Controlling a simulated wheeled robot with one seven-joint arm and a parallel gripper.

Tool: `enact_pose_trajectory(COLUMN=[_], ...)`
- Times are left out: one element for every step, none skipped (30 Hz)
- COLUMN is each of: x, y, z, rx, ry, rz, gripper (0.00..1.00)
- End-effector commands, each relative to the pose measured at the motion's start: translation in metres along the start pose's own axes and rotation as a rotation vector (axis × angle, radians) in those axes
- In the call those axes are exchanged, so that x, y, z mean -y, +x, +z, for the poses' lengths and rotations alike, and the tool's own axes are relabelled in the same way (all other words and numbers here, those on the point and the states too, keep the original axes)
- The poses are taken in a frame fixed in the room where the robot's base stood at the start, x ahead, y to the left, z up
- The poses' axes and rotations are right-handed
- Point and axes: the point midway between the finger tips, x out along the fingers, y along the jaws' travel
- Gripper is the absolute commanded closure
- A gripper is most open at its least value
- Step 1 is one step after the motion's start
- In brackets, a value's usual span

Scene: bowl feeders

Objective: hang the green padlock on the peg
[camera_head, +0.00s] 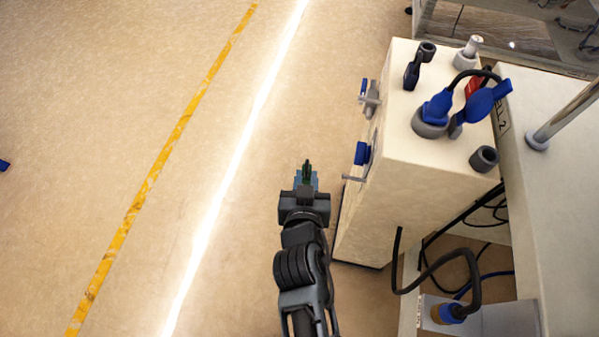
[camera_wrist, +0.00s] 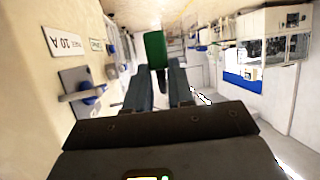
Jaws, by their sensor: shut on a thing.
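My gripper (camera_head: 306,184) is shut on the green padlock (camera_head: 307,167), which sticks out past the fingertips. In the wrist view, the green padlock (camera_wrist: 155,48) stands at the tips of my gripper (camera_wrist: 159,70); its shackle cannot be made out. The padlock is in the air, left of the cream cabinet and apart from it. A thin grey rod (camera_head: 354,178) juts left from the cabinet's side, below a blue part (camera_head: 362,153). In the wrist view, a grey rod (camera_wrist: 73,97) juts from a plate beside a blue part. I cannot tell which fitting is the peg.
The cream cabinet (camera_head: 430,170) stands right of my gripper, with blue connectors (camera_head: 436,106) and dark sockets on top. A grey fitting (camera_head: 371,98) projects farther along its side. A black cable (camera_head: 450,262) hangs at right.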

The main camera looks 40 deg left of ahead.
Motion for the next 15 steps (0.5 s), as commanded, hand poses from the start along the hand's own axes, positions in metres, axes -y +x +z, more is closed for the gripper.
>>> enact_pose_trajectory(x=[-0.004, -0.006, -0.008, -0.01, -0.011, -0.014, -0.015, -0.017, -0.02, -0.021, -0.022, -0.024, -0.025, -0.027, -0.028], y=[-0.002, -0.003, -0.003, -0.003, -0.004, -0.004, -0.004, -0.004, -0.004, -0.005, -0.005, -0.005, -0.005, -0.005, -0.006], z=[-0.003, -0.003, -0.003, -0.003, -0.002, -0.002, -0.002, -0.002, -0.002, -0.001, -0.001, -0.001, -0.001, -0.001, 0.0], rx=[0.001, 0.0, 0.0, 0.001, 0.002, 0.001, 0.001, 0.002, 0.001, 0.001, 0.002, 0.001, 0.001, 0.0, 0.0], ry=[0.001, 0.001, 0.0, -0.001, -0.001, 0.0, 0.0, 0.0, 0.0, 0.0, -0.001, -0.001, -0.001, -0.001, -0.001], rz=[0.002, 0.002, 0.001, 0.001, 0.0, 0.0, 0.0, 0.0, 0.0, 0.0, 0.0, 0.0, 0.0, 0.0, 0.0], gripper=[1.0, 1.0, 1.0, 1.0, 1.0, 1.0, 1.0, 1.0, 1.0, 1.0, 1.0, 1.0, 1.0, 1.0, 1.0])
